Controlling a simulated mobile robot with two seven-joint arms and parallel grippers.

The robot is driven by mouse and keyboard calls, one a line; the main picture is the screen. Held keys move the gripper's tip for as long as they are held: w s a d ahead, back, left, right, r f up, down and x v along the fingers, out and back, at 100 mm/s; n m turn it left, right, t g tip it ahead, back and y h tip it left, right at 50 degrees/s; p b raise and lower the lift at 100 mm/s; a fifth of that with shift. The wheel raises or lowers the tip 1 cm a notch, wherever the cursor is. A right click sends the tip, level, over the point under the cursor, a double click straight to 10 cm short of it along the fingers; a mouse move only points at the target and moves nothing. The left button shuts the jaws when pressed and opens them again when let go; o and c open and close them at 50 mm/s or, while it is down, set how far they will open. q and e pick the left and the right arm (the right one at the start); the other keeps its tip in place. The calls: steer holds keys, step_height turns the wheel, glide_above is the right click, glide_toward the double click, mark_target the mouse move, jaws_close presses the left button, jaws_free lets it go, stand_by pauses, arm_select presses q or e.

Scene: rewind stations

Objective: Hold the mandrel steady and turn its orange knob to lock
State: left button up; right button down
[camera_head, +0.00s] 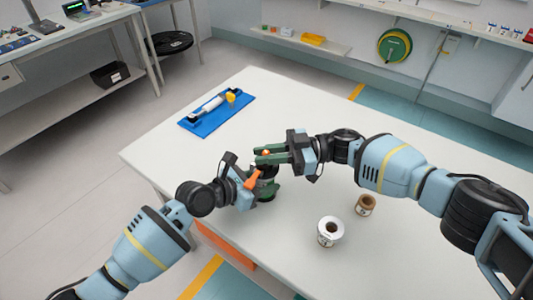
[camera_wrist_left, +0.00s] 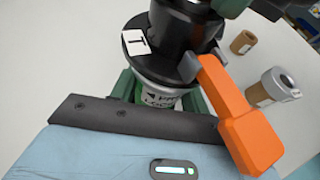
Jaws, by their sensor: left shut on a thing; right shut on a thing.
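The mandrel (camera_head: 267,172) is a dark upright piece near the table's front edge; its black body (camera_wrist_left: 184,30) with a "T" label fills the upper middle of the left wrist view. My left gripper (camera_head: 262,188) is shut on its lower part, with green fingers (camera_wrist_left: 160,92) on either side of a pale lettered band. An orange lever (camera_wrist_left: 238,115) sticks out from the mandrel's side, also visible in the head view (camera_head: 252,179). My right gripper (camera_head: 268,155) is shut at the mandrel's top, around the small orange knob (camera_head: 266,153), which the fingers partly hide.
A white spool (camera_head: 330,232) and a smaller brown spool (camera_head: 366,205) stand on the table right of the mandrel. A blue tray (camera_head: 196,127) with a white roller and yellow part lies at the back left. The white table (camera_head: 255,100) is otherwise mostly clear.

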steer(key=shift+f, duration=0.15)
steer(key=c, duration=1.4)
jaws_free()
steer(key=shift+d, duration=0.15)
steer(key=w+d, duration=0.1)
steer(key=d, duration=1)
steer(key=shift+w+d, duration=0.35)
steer(key=shift+o, duration=0.3)
